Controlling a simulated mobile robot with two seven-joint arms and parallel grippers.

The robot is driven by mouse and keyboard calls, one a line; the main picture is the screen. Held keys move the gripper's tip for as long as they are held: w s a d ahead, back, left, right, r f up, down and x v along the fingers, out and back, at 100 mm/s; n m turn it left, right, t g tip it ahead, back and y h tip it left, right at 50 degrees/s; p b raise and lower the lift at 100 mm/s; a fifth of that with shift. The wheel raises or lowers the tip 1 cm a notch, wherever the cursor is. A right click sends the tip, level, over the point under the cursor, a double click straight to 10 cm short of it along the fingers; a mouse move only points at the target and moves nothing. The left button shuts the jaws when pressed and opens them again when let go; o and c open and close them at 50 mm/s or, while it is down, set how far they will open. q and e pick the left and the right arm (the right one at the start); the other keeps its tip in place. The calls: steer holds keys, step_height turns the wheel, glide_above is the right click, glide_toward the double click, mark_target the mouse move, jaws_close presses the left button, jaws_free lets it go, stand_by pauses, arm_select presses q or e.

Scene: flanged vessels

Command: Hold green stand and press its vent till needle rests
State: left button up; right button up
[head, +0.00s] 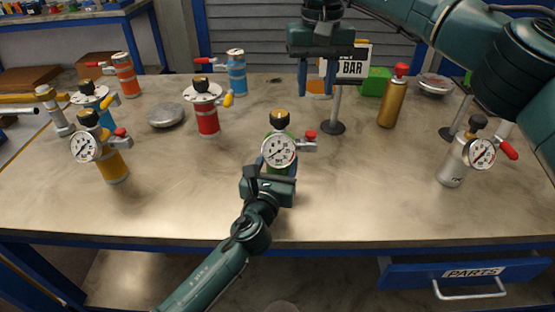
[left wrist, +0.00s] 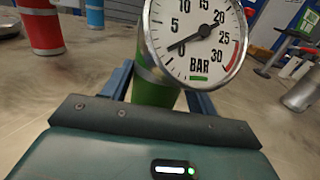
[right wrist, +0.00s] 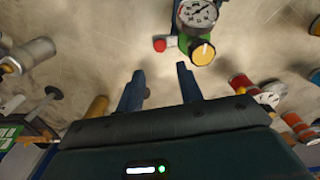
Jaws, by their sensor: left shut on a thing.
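The green stand (head: 266,160) is upright near the front middle of the bench, with a round white gauge (head: 279,149), a black and gold top knob (head: 279,119) and a red-capped side stub (head: 310,135), likely the vent. My left gripper (head: 276,170) is shut around its green body, which shows in the left wrist view (left wrist: 153,92). The gauge needle (left wrist: 185,41) lies close to 0. My right gripper (head: 317,92) is open and empty, above and behind the stand. In the right wrist view the red cap (right wrist: 160,44) lies beyond its fingers (right wrist: 159,88), apart from them.
A yellow vessel (head: 112,165) and a red one (head: 208,122) stand left. A silver vessel (head: 452,168) stands right. A sign post (head: 335,110), gold bottle (head: 392,102) and green box (head: 375,82) stand behind.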

steer(key=shift+c, duration=0.4)
jaws_close()
stand_by(0.4)
stand_by(1.3)
